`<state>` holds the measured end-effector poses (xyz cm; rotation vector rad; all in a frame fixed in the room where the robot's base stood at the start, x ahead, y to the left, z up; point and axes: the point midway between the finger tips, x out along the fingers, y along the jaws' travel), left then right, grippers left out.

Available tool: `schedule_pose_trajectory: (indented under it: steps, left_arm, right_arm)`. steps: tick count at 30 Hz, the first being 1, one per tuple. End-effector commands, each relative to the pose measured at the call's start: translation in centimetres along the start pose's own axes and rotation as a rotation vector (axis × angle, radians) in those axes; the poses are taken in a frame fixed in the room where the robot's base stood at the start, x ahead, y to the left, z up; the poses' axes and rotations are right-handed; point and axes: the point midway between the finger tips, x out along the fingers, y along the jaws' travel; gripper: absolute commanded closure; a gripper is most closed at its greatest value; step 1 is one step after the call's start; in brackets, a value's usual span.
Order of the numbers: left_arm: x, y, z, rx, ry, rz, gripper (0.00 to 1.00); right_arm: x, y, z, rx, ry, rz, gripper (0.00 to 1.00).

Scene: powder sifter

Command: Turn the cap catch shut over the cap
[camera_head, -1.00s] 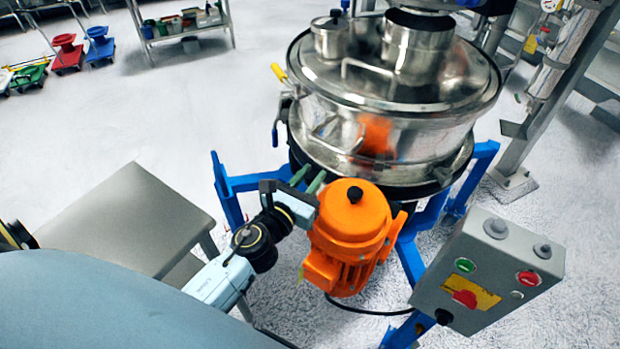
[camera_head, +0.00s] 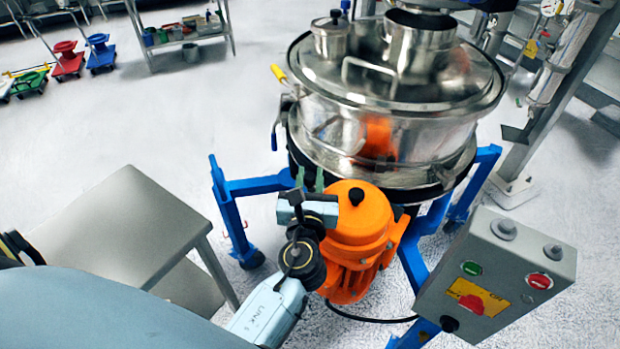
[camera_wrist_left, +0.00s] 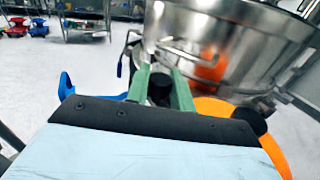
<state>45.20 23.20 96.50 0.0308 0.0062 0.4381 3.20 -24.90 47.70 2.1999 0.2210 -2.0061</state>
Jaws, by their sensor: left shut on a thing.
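The steel sifter (camera_head: 390,125) stands at the upper right in the head view. A small round steel cap (camera_head: 333,38) with a black knob sits on its lid. A yellow-tipped lever (camera_head: 279,73) is at its left rim; I cannot tell whether this is the cap catch. My left gripper (camera_head: 309,178) has green fingers and points at the sifter's lower front, beside the orange motor (camera_head: 358,230). In the left wrist view, the left gripper (camera_wrist_left: 162,82) is shut on a small dark part (camera_wrist_left: 160,89), which I cannot identify. My right gripper is out of view.
A grey control box (camera_head: 497,275) with buttons stands at the lower right. A grey table (camera_head: 120,225) stands at the left. Blue frame legs (camera_head: 235,215) surround the motor. Open floor lies left of the sifter, with a shelf (camera_head: 185,38) far behind.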

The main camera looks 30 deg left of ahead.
Motion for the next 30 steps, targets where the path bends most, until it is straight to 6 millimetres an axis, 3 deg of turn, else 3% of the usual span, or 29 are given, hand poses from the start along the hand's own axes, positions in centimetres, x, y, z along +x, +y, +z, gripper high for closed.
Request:
schedule_pose_trajectory:
  steps: [8, 9, 13, 23, 30]
  left_arm:
    - [0.0, 0.1, 0.0, 0.002, 0.001, 0.001, 1.00]
    - [0.0, 0.1, 0.0, 0.002, 0.001, 0.001, 0.73]
    - [0.0, 0.0, 0.0, 0.002, 0.001, 0.000, 0.57]
    - [-0.3, 0.0, -0.1, 0.001, 0.001, -0.001, 0.57]
    - [-4.2, 0.0, -0.3, 0.002, 0.004, -0.002, 0.57]
  right_arm:
    - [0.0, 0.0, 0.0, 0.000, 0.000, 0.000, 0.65]
    - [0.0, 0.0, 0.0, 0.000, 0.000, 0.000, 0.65]
    - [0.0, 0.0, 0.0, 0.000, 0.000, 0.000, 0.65]
    - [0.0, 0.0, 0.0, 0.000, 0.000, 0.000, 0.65]
    - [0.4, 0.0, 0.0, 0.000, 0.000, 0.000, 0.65]
